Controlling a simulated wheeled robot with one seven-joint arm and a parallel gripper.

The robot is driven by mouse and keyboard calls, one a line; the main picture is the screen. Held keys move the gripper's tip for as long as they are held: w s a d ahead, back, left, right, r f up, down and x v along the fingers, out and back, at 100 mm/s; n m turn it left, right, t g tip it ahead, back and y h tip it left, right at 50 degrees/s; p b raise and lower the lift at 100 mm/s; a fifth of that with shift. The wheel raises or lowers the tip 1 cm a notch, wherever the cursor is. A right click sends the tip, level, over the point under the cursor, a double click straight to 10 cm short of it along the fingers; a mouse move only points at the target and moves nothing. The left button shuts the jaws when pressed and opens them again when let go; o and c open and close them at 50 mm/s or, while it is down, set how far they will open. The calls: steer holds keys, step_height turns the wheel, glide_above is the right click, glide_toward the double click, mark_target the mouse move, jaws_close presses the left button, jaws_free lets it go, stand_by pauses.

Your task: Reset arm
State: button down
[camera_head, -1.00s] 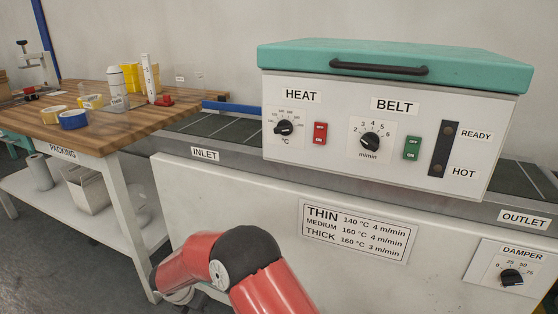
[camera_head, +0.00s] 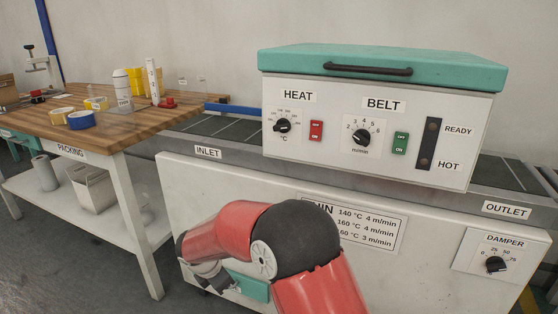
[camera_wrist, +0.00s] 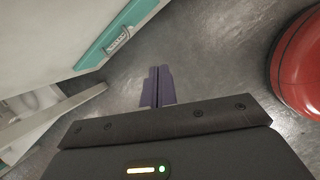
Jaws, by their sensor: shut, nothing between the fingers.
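My gripper shows in the wrist view (camera_wrist: 157,86) with its two dark purple fingers together and nothing between them. It points down over the bare grey floor. In the head view my red arm is folded low in front of the machine, and the fingers are not clearly seen there. The shrink machine (camera_head: 365,120) stands ahead with its teal lid (camera_head: 450,71) down. It carries a heat dial (camera_head: 282,126), a red switch (camera_head: 316,131), a belt dial (camera_head: 362,138) and a green switch (camera_head: 400,143).
A damper dial (camera_head: 496,265) is at lower right. Open floor lies below.

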steer(key=s+d+r+m, duration=0.4)
steer(key=d+r+m, duration=0.3)
steer(key=d+r, duration=0.25)
steer(key=s+d+r+m, duration=0.55)
steer(key=d+r, duration=0.25)
steer(key=d, duration=0.3)
steer(key=s+d+r+m+t+y, duration=0.1)
steer(key=s+d+m, duration=0.4)
steer(key=s+m, duration=0.2)
steer(key=s+d+r+m, duration=0.2)
steer(key=s+d+m, duration=0.3)
steer(key=s, duration=0.4)
steer(key=shift+s+m+t+y, duration=0.2)
steer(key=shift+m+t+y, duration=0.2)
steer(key=shift+m, duration=0.45)
